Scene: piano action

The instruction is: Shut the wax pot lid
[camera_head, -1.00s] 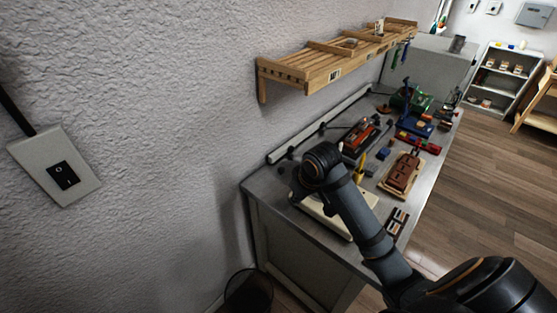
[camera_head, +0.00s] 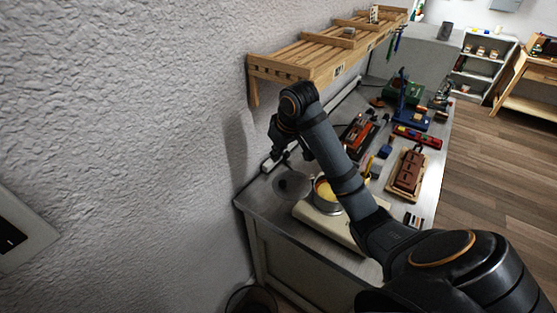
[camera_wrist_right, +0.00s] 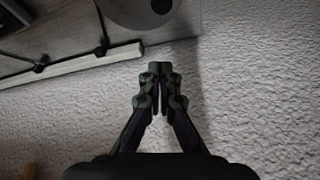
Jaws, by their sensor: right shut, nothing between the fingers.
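The wax pot (camera_head: 325,207) stands on a pale base on the bench, partly hidden by my right arm. Its top is uncovered and yellow wax shows inside. The grey round lid (camera_head: 291,185) is swung open on the pot's left, towards the wall. In the right wrist view part of the lid (camera_wrist_right: 130,12) shows at the top edge, with a dark round knob. My right gripper (camera_head: 272,164) is above and behind the lid, near the wall, shut and empty. Its closed fingers (camera_wrist_right: 160,70) appear apart from the lid in the wrist view. My left gripper is not in view.
The textured wall (camera_head: 140,120) is close on the left. A wooden shelf (camera_head: 320,58) overhangs the back of the bench. A brown block on a tray (camera_head: 408,170) and several tools lie right of the pot. A pale rail (camera_head: 340,110) runs along the wall.

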